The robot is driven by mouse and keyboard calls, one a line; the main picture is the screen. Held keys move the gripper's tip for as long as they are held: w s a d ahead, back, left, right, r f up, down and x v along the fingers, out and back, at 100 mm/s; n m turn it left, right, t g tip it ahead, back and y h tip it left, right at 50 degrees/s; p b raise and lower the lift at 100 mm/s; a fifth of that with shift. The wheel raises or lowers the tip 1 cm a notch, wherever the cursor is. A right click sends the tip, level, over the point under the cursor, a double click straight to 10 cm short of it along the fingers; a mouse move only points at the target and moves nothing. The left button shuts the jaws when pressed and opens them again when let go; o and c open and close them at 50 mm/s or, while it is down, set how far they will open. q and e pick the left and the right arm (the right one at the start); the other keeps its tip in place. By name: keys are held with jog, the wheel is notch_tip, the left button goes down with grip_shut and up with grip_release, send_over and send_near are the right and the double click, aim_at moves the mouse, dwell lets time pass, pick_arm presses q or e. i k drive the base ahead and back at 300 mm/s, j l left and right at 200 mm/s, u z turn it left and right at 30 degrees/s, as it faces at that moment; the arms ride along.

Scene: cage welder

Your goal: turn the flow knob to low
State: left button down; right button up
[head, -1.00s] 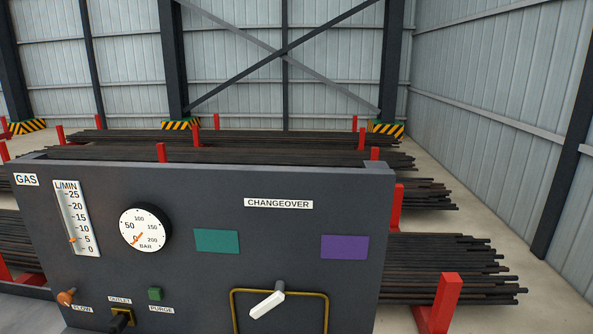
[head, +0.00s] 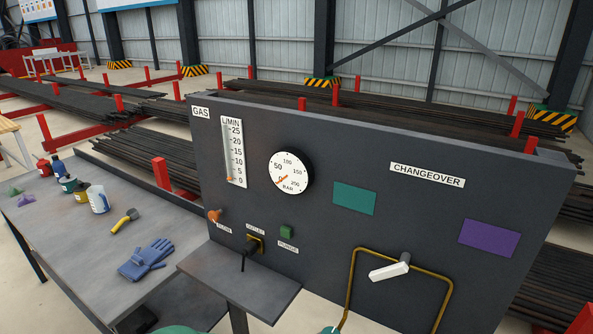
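The orange flow knob (head: 214,216) sits low on the left of the dark grey gas panel (head: 320,240), above its FLOW label (head: 224,228). The flow tube (head: 234,152) above it has a scale from 0 to 25 L/MIN. Its small orange float (head: 229,178) stands close to 0. The knob's exact pointing direction is too small to tell. Neither gripper can be made out in the head view.
A pressure gauge (head: 290,173), black outlet (head: 254,244), green purge button (head: 286,232) and white changeover lever (head: 389,270) share the panel. A small shelf (head: 240,283) juts below. Blue gloves (head: 147,259) and cans lie on the left bench (head: 95,225). Rod stacks stand behind.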

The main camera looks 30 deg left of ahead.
aim_at(214, 216)
jog(key=u, duration=1.45)
jog(key=i+j+u, duration=0.5)
jog(key=j+u, duration=0.15)
